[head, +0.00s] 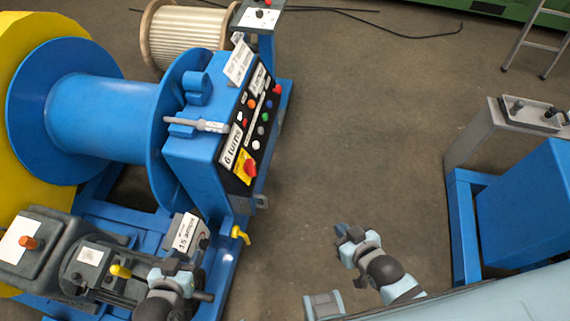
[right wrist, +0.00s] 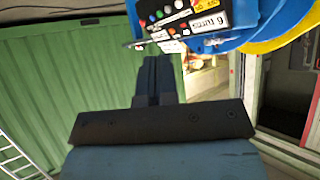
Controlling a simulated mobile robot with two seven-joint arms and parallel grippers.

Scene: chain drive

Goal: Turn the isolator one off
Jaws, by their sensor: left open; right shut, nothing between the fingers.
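A red rotary isolator knob (head: 250,168) on a yellow plate sits at the lower end of the black control panel (head: 257,120) on the blue winder. No "one" marking is readable, and I cannot tell the knob's position. The panel also shows upside down at the top of the right wrist view (right wrist: 172,18). My right gripper (head: 344,235) is shut and empty, over the floor to the lower right of the knob and apart from it. My left gripper (head: 176,266) is open at the lower left, near a yellow-tipped lever (head: 121,271), below the panel.
A blue drum (head: 105,110) stands left of the panel. A grey-handled tool (head: 198,125) juts across the panel's housing. A small yellow valve handle (head: 240,235) sticks out low on the frame. A blue machine (head: 525,205) stands at the right. The floor between is clear.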

